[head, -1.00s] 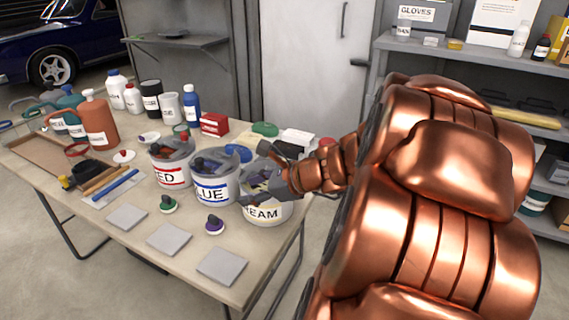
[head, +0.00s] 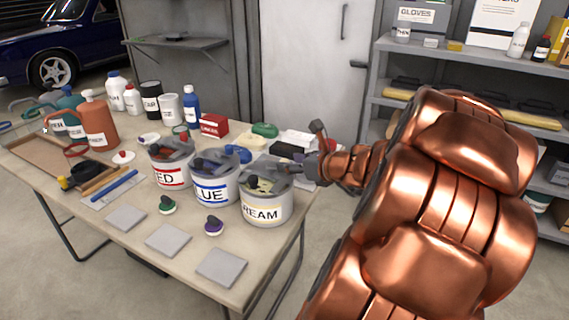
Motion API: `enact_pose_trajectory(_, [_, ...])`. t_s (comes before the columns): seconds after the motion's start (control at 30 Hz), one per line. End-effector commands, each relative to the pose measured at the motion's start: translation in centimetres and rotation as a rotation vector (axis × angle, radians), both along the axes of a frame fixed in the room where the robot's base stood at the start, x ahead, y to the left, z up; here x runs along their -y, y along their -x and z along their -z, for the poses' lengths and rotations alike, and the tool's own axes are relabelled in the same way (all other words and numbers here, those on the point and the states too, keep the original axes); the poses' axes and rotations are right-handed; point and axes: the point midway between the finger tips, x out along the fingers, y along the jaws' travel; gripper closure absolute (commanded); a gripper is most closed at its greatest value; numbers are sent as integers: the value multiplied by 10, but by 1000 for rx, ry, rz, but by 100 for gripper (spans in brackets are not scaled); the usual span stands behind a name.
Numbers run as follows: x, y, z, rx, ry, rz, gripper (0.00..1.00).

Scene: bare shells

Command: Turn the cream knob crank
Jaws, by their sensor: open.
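The cream tin (head: 266,211), a grey can whose label reads "REAM" in view, stands upright at the right end of the row of tins. Its top carries a grey lid with a cream patch and a small dark knob (head: 252,182), which I take to be the crank's; its details are too small to tell. My gripper (head: 299,149) is just right of and above the tin, fingers spread, one up and one toward the lid. It appears empty. I cannot tell whether the lower finger touches the lid's right edge.
The blue tin (head: 213,190) and red tin (head: 169,175) stand close left of the cream tin. A green knob (head: 167,205) and a purple knob (head: 214,226) lie in front, with grey square pads (head: 221,267). White and dark boxes (head: 297,138) lie behind my gripper.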

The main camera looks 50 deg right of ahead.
Motion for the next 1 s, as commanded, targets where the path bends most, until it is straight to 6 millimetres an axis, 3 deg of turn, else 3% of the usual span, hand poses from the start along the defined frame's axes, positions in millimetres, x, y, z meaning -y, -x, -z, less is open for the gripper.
enact_pose_trajectory(0.3, [1, -26, 12, -3, 0, -1, 49])
enact_pose_trajectory(0.7, [2, -30, 13, -3, 2, -1, 49])
enact_pose_trajectory(1.0, [2, -30, 13, -2, 2, -1, 78])
